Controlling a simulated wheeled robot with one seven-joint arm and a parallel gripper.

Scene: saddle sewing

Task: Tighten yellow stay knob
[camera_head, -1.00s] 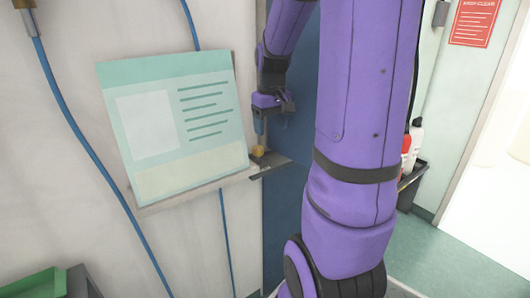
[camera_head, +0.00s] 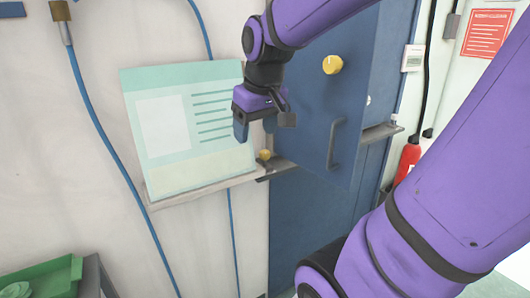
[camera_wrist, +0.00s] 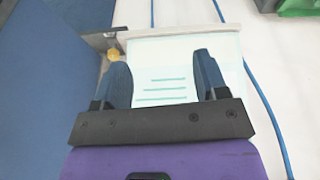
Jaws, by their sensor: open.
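A small yellow knob (camera_head: 265,155) sits on a metal bracket (camera_head: 276,169) at the right end of the sign's ledge, beside the blue cabinet. A larger round yellow knob (camera_head: 332,64) is on the upper part of the blue door (camera_head: 345,100). I cannot tell from the frames which one is the stay knob. My gripper (camera_head: 256,130) is open and empty, pointing down above the small knob and apart from it. In the wrist view, the small knob (camera_wrist: 114,55) shows by the tip of the left finger, outside the gap between the fingers (camera_wrist: 160,65).
A pale green sign (camera_head: 185,125) leans on the ledge (camera_head: 200,190) behind my gripper. The door has a dark handle (camera_head: 334,145). Blue hoses (camera_head: 105,170) hang on the wall. A green tray (camera_head: 45,278) is at lower left, a red extinguisher (camera_head: 408,160) at right.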

